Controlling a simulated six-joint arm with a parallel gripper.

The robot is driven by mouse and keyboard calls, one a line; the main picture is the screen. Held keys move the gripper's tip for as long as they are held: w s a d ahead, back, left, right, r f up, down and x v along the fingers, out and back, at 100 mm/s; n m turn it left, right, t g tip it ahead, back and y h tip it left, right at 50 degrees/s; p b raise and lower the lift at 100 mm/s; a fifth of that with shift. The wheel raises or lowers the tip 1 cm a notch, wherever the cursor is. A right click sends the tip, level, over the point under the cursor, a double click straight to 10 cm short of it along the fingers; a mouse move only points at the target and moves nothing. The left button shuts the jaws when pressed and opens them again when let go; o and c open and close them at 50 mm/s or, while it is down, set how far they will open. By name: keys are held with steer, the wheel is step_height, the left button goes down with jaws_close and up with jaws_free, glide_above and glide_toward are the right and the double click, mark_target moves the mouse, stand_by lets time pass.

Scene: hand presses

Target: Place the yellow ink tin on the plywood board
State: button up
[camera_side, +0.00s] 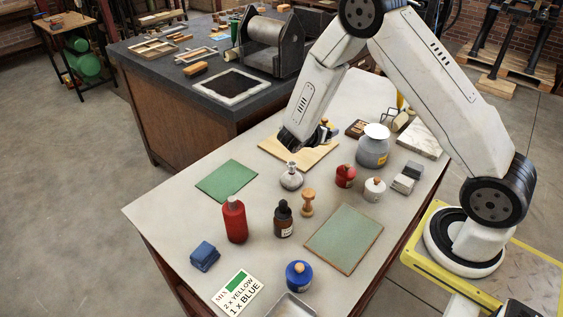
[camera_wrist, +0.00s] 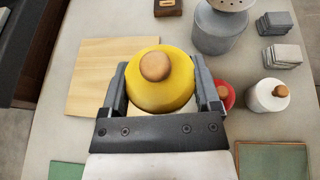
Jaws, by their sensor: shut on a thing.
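The yellow ink tin (camera_wrist: 158,93) has a round wooden knob on its lid. My gripper (camera_wrist: 160,76) is shut on it, one finger on each side, in the wrist view. The plywood board (camera_wrist: 95,70) lies flat on the table beyond and to the left of the tin, which overlaps its right part in that picture. In the side view the board (camera_side: 285,150) lies towards the back of the table, and my gripper (camera_side: 322,132) is at its far right part. The tin is mostly hidden there by my gripper and wrist, and I cannot tell its height above the board.
A grey canister (camera_side: 373,147), red tin (camera_side: 345,176) and white tin (camera_side: 374,189) stand right of the board. A glass flask (camera_side: 291,177) stands in front of it. Green mats (camera_side: 227,180), bottles, a blue tin (camera_side: 299,276) and a mixing card (camera_side: 238,293) lie nearer.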

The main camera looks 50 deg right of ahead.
steer(key=shift+w+d+f, duration=0.6)
steer(key=shift+w+f, duration=0.75)
steer(key=shift+w, duration=0.35)
steer(key=shift+w+d+f, duration=0.6)
steer(key=shift+w+f, duration=0.8)
steer(key=shift+w, duration=0.35)
steer(key=shift+w+d+f, duration=0.6)
steer(key=shift+w+f, duration=0.75)
steer(key=shift+w, duration=0.35)
steer(key=shift+w+f, duration=0.15)
steer(key=shift+f, duration=1.6)
steer(key=shift+f, duration=0.15)
steer(key=o, duration=1.3)
steer(key=shift+o, duration=0.2)
steer(key=shift+r, duration=0.2)
